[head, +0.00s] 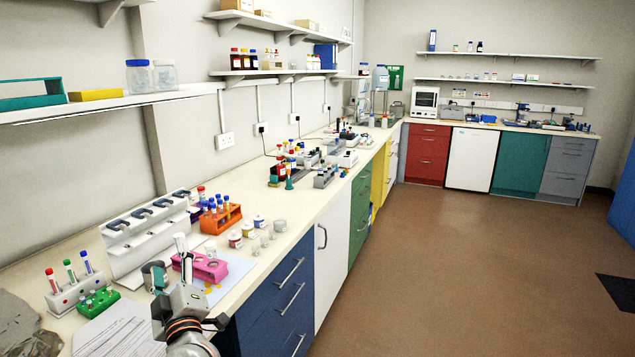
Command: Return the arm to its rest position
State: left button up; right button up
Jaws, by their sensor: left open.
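My left gripper (174,272) is above the front edge of the near bench, its arm coming up from the bottom of the head view. It is open, with nothing clearly seen between its fingers. It overlaps the view of the bench just in front of a pink rack (210,270), and I cannot tell whether it touches anything. A white pipette stand (125,250) with several dark holders stands behind it against the wall side. My right gripper is not in view.
A white rack (66,300) with capped tubes, a green rack (97,302) and papers (115,335) lie left of the gripper. An orange rack (231,219) and small jars (235,239) stand beyond.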

pick_arm(q)
jog(key=s+d+f+m+t+h, duration=0.4)
jog(key=s+d+m+t+h, duration=0.1)
jog(key=s+d+m+h, duration=0.4)
jog(key=s+d+f+m+g+h, duration=0.2)
jog(key=s+d+f+m+h, duration=0.15)
jog(key=f, duration=0.35)
jog(key=s+d+f+m+g+h, duration=0.2)
jog(key=d+f+m+h, duration=0.15)
jog(key=f, duration=0.25)
jog(key=s+a+f+m+g+y, duration=0.1)
jog(key=s+a+f+g+y, duration=0.1)
jog(key=s+f, duration=0.7)
jog(key=s+a+f+m+g+y, duration=0.2)
jog(key=s+f+g, duration=0.4)
jog(key=f, duration=0.9)
jog(key=s+a, duration=0.1)
jog(key=s, duration=0.2)
jog(key=shift+a+g, duration=0.3)
jog(key=shift+a, duration=0.1)
